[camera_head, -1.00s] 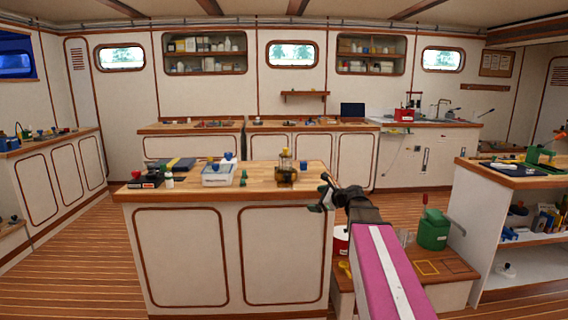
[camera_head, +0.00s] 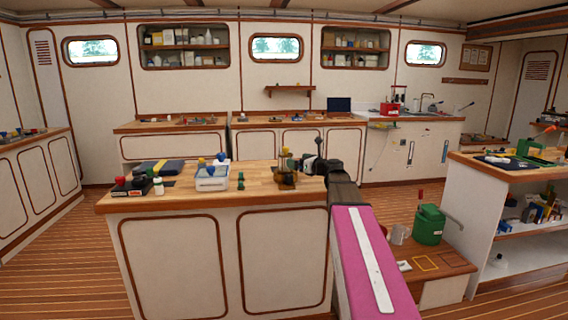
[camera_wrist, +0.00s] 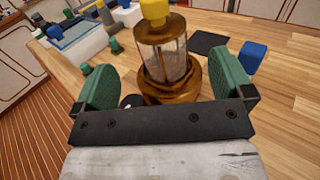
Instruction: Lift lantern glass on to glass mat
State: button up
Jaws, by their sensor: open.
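The lantern glass, a clear cylinder (camera_wrist: 164,62), sits in a brass lantern base (camera_wrist: 172,88) with a yellow piece (camera_wrist: 154,10) on top. In the head view the brass lantern (camera_head: 286,176) stands near the right end of the wooden counter. My gripper (camera_wrist: 165,88) is open, its green fingers on either side of the lantern and apart from the glass. In the head view my gripper (camera_head: 318,164) is at the lantern's right. A dark square mat (camera_wrist: 208,42) lies on the counter behind the lantern; whether it is the glass mat I cannot tell.
A blue object (camera_wrist: 250,58) stands on the counter to the right of the lantern. A white tray (camera_head: 212,182) with small items stands to the left, and dark boxes (camera_head: 132,186) lie farther left. Bare wood (camera_head: 258,172) shows between tray and lantern.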

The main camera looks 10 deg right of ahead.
aim_at(286, 157)
jog(key=x, duration=0.7)
jog(key=shift+w+a+f, duration=0.15)
jog(key=shift+w+f, duration=0.05)
jog(key=shift+w, duration=0.15)
jog(key=c, duration=1.1)
jog(key=shift+o, duration=0.2)
